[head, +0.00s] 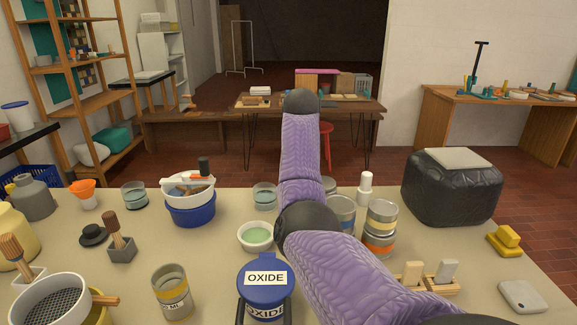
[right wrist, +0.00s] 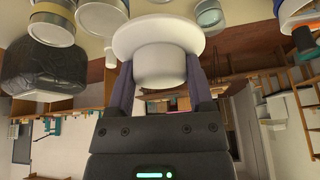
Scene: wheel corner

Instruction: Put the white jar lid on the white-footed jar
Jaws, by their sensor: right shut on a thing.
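My right gripper (right wrist: 160,75) is shut on the white lid (right wrist: 158,38) in the right wrist view. The fingers hold its narrow round part, and the wide disc lies beyond them. In the head view my purple right arm rises through the middle and hides that gripper and the lid. Among the jars right of the arm are a blue-banded one (head: 342,214), a yellow-banded one (head: 381,218) and an orange-banded one (head: 379,244). A glass jar (head: 264,195) stands just left of it. I cannot tell which jar has the white foot. My left gripper is not in view.
A blue OXIDE canister (head: 265,285), a green-filled bowl (head: 255,235) and a yellow-banded glass (head: 172,290) stand near the front. A white bottle (head: 366,188) stands behind the jars. A black padded block (head: 452,188) fills the back right. Bare tabletop (head: 200,245) shows left of the bowl.

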